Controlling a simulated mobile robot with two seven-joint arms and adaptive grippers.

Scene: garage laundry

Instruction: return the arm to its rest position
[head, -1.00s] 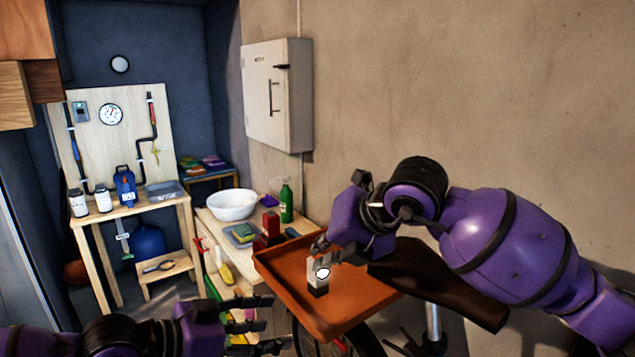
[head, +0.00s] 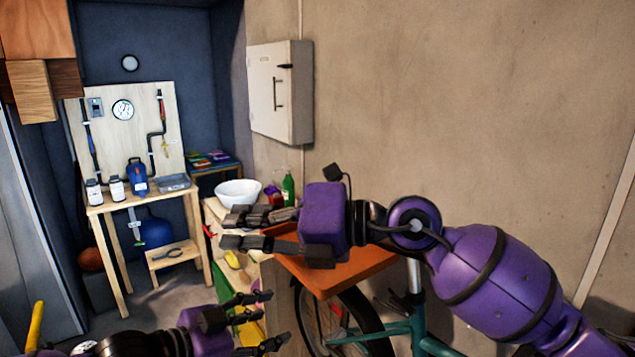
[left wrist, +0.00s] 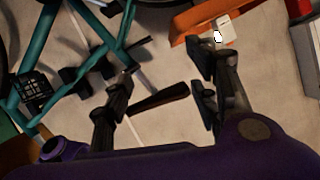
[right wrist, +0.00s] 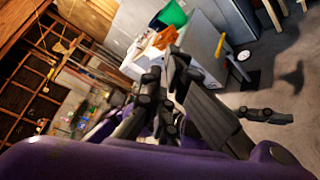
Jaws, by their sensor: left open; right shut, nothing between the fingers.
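My right gripper (head: 230,228) comes in from the right of the head view. Its fingers point left, close together and empty, in front of the workbench and the orange tray's near side. The right wrist view shows its fingers (right wrist: 165,78) together with nothing between them. My left gripper (head: 277,318) is low in the head view, fingers apart and empty, pointing right. In the left wrist view its open fingers (left wrist: 163,65) hang above the floor beside a bicycle.
The orange tray (head: 345,272) stands behind my right gripper; a white item (left wrist: 224,32) on it shows in the left wrist view. A teal bicycle (head: 400,335) stands below the tray. A white bowl (head: 238,192) and green bottle (head: 288,188) are on the bench. A grey cabinet (head: 280,92) hangs above.

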